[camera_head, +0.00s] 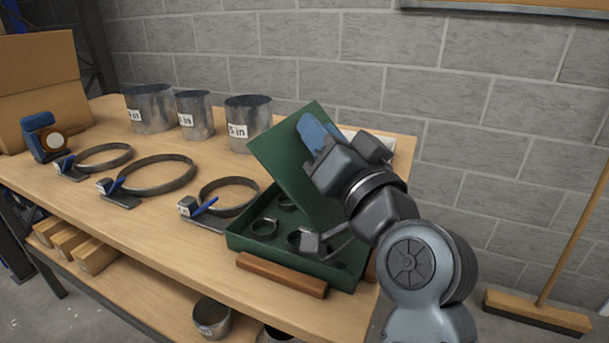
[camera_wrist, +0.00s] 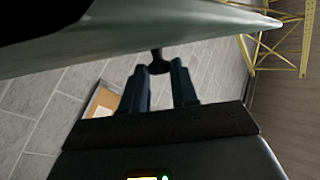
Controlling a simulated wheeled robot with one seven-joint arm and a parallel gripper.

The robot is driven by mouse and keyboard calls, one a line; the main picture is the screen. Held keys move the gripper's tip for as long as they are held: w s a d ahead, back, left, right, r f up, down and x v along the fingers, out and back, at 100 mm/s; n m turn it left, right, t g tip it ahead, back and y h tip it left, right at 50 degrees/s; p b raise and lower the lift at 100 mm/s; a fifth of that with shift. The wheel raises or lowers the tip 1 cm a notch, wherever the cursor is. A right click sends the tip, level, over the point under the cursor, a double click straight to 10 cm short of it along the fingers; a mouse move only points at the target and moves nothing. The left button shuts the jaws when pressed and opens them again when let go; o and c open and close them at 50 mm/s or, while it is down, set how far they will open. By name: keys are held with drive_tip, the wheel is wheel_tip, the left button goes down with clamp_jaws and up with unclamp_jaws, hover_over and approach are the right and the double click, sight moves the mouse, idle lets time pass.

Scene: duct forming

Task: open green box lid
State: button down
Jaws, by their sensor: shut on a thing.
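The green box (camera_head: 238,243) sits on the wooden workbench with its green lid (camera_head: 278,155) raised at a steep tilt, so the inside shows. Dark clamp rings (camera_head: 264,228) lie in it. My gripper (camera_head: 312,130) is at the lid's upper right part. In the wrist view my gripper (camera_wrist: 160,72) has its two blue fingers around a small dark handle (camera_wrist: 158,57) beside the lid's underside or face (camera_wrist: 110,45); I cannot tell which face. My arm hides the right part of the box and lid.
A brown wooden bar (camera_head: 282,275) lies in front of the box. Several hose clamps (camera_head: 150,176) and metal duct cylinders (camera_head: 248,122) stand to the left. A block wall (camera_head: 480,90) is behind, a broom (camera_head: 537,312) at right.

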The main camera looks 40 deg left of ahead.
drive_tip(key=w+d+r+m+t+b, duration=0.1)
drive_tip(key=w+d+m+t+b, duration=0.3)
drive_tip(key=d+m+t+b, duration=0.7)
drive_tip(key=shift+d+m+h+b, duration=0.4)
drive_tip(key=shift+d+m+b, duration=0.25)
drive_tip(key=shift+d+m, duration=0.75)
drive_tip(key=shift+r, duration=0.1)
drive_tip(key=c, duration=0.9)
unclamp_jaws()
drive_tip(key=b+v, duration=0.2)
drive_tip(key=v, duration=0.5)
drive_tip(key=shift+s+d+f, duration=0.1)
drive_tip(key=shift+s+f, duration=0.15)
drive_tip(key=shift+f, duration=0.05)
